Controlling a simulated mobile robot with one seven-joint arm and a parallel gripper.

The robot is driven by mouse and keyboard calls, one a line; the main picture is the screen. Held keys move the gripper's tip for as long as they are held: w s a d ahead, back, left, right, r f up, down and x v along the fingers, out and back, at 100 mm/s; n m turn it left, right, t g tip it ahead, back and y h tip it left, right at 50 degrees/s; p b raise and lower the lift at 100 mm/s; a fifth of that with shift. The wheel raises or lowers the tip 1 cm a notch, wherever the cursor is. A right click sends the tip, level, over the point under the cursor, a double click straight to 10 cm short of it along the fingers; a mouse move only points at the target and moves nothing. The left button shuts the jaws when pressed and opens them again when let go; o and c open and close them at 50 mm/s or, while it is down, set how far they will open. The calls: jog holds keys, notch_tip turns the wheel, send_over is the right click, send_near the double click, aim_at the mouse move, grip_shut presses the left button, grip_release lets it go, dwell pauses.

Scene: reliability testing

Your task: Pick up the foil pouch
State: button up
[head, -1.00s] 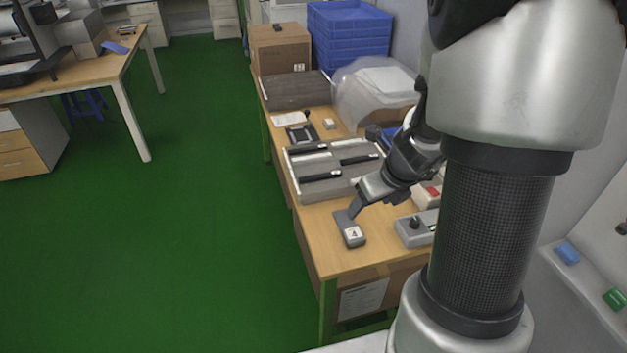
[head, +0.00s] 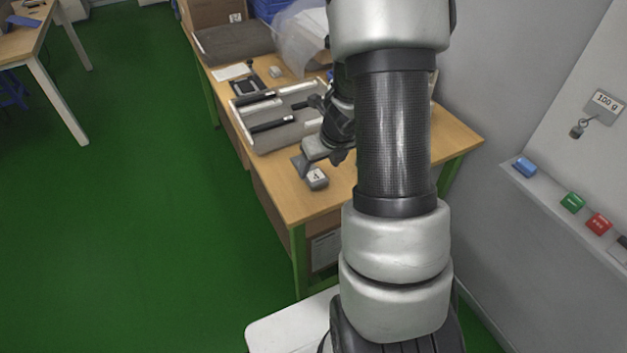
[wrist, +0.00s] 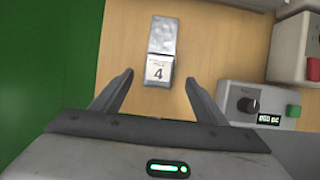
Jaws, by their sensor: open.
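The foil pouch (wrist: 160,36) is a silvery, crinkled, flat piece on the wooden table, ahead of my fingers in the wrist view. Against its near end is a small grey block (wrist: 159,70) with a white label reading 4. I cannot tell whether the two are joined. The block also shows in the head view (head: 317,179), near the table's front left edge. My gripper (wrist: 159,80) is open and empty, one finger either side of the block's near end.
A grey tray (head: 246,113) with dark-handled tools lies behind. In the wrist view, a grey box with a knob and display (wrist: 252,98) stands right of my fingers, with another grey box (wrist: 292,65) beyond it. Green floor (wrist: 50,50) lies past the left table edge.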

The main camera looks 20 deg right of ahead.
aim_at(315, 175)
jog(key=b+x, duration=0.2)
jog(key=x, duration=0.3)
jog(key=shift+f, duration=0.2)
jog(key=shift+r, duration=0.2)
jog(key=c, duration=1.2)
